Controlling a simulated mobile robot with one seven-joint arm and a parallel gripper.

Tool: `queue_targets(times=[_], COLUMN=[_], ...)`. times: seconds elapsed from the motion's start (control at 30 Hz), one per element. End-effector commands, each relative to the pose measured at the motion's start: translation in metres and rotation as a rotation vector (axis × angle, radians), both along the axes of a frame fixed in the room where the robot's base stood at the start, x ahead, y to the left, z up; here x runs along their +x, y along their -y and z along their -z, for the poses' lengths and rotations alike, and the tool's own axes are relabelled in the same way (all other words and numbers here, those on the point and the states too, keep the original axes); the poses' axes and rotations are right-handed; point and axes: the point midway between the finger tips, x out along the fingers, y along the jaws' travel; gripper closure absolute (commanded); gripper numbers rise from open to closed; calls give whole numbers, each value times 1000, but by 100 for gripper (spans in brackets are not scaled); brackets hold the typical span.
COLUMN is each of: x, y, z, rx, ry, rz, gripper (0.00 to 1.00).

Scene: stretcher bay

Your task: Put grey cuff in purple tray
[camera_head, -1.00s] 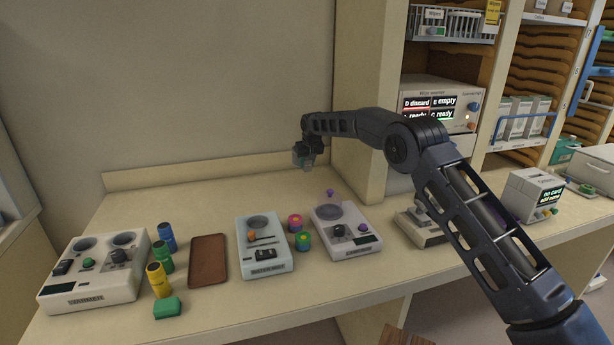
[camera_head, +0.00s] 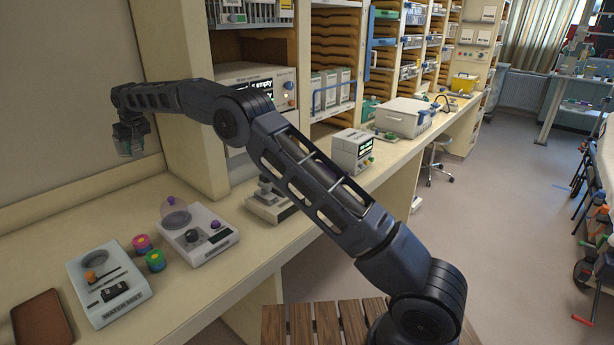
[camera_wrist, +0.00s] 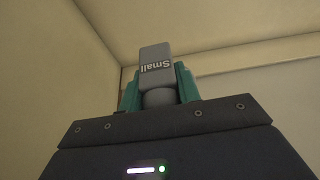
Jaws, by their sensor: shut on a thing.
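My gripper (camera_head: 130,145) is at the left of the head view, raised above the back of the counter near the wall. In the wrist view its teal fingers (camera_wrist: 158,82) are shut on the grey cuff (camera_wrist: 156,62), which looks like a grey block marked "Small". The fingers press on both its sides. In the head view the cuff is too small to make out clearly between the fingers. I see no purple tray in either view.
Below the gripper, the counter bears a brown tray (camera_head: 42,322), a water bath (camera_head: 108,284), two round coloured pots (camera_head: 155,261) and a white device (camera_head: 199,235). A grey-white box (camera_head: 404,117) stands farther along. Shelves line the wall; open floor (camera_head: 500,230) lies to the right.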

Motion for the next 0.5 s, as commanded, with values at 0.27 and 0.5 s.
queue_targets(times=[0.27, 0.5], x=[-3, -28], y=[57, 100], z=[-34, -69], rx=[2, 0], ry=[-2, -2], rz=[19, 8], gripper=[95, 95])
